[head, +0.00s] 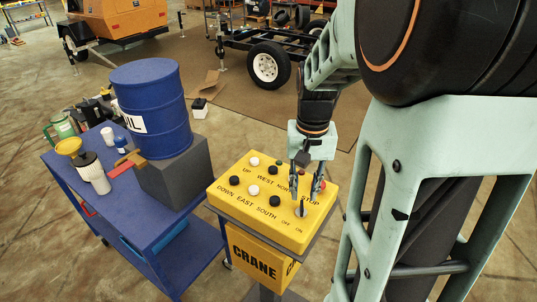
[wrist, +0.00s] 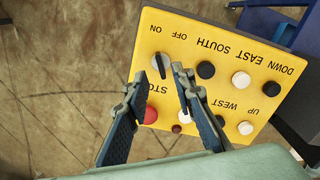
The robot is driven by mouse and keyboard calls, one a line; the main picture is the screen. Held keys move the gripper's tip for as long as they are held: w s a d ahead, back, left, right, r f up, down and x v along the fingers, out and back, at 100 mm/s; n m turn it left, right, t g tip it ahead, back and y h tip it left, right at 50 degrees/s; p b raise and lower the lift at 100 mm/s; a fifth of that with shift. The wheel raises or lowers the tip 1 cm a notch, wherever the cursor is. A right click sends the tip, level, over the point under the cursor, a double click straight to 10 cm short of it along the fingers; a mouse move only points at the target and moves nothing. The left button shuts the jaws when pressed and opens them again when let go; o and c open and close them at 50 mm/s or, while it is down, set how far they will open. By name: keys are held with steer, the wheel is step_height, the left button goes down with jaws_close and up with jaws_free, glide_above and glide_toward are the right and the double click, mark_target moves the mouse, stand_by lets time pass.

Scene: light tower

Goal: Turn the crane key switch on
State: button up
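The yellow crane control box (head: 262,222) stands on a pedestal in the head view, with rows of black and white buttons. Its key switch, a dark key on a pale round base (head: 300,211), is at the near right corner by the OFF and ON labels. In the wrist view the key switch (wrist: 160,66) shows between and just beyond my fingertips. My gripper (head: 304,193) is open over the box's right side, also seen in the wrist view (wrist: 159,74). I cannot tell whether a finger touches the key. The red stop button (wrist: 149,115) is partly behind a finger.
A blue cart (head: 120,222) at the left carries a blue oil drum (head: 150,105) on a dark block, plus bottles and small tools. A trailer frame with wheels (head: 268,66) stands at the back. Brown floor is clear left of the box in the wrist view.

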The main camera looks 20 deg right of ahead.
mark_target(302, 206)
step_height(302, 206, down, 5)
steer(key=shift+f, duration=0.15)
jaws_close()
